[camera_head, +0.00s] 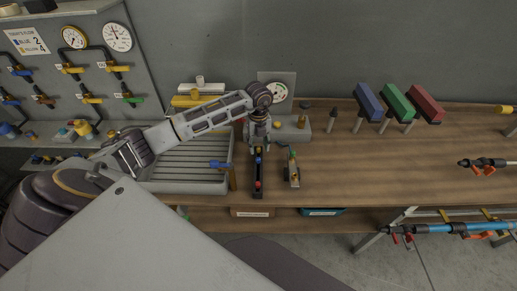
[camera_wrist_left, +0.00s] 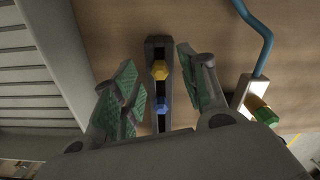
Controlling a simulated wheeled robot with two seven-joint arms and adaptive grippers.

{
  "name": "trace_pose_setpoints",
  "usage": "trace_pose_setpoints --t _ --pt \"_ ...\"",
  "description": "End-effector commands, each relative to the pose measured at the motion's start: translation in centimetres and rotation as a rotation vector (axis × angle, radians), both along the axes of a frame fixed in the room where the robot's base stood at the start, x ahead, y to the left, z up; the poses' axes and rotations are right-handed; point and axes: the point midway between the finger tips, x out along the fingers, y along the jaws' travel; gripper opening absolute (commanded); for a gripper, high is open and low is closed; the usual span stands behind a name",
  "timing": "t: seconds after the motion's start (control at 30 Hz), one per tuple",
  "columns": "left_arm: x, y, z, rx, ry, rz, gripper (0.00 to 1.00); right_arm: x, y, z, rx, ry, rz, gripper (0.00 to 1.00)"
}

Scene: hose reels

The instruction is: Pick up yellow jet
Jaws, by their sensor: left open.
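The yellow jet (camera_wrist_left: 160,69) is a small faceted piece seated in a narrow black holder (camera_wrist_left: 154,47) on the wooden bench. A blue jet (camera_wrist_left: 162,106) sits in the same holder, nearer the wrist camera. In the head view the holder (camera_head: 258,188) also shows red and blue pieces, and my gripper covers its far end. My left gripper (camera_head: 257,143) points down over that far end. In the left wrist view its green-padded fingers (camera_wrist_left: 156,88) are apart, one on each side of the holder, with nothing held. My right gripper is not in view.
A grey ribbed tray (camera_head: 185,165) stands left of the holder. A small fitting with a green-and-brass part (camera_head: 292,170) stands close on the right. Blue, green and red blocks (camera_head: 397,102) on stands are farther right. The bench between is clear.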

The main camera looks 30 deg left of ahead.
Motion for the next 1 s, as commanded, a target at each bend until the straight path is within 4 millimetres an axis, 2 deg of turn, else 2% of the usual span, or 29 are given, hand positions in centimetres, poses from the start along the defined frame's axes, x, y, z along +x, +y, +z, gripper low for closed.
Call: trace_pose_setpoints --t 0.17,0.6,0.9,1.0 --pt "-0.05 -0.05 -0.96 0.0 0.0 -0.001 0.43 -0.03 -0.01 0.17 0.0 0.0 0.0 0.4" --pt "-0.03 -0.02 -0.99 0.0 0.0 -0.001 0.43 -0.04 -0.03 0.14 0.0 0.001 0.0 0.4" --pt "-0.03 -0.02 -0.97 0.0 0.0 -0.001 0.06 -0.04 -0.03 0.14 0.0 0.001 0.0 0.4" --pt "-0.03 -0.02 -0.97 0.0 0.0 -0.001 0.03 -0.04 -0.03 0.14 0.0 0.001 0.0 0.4"
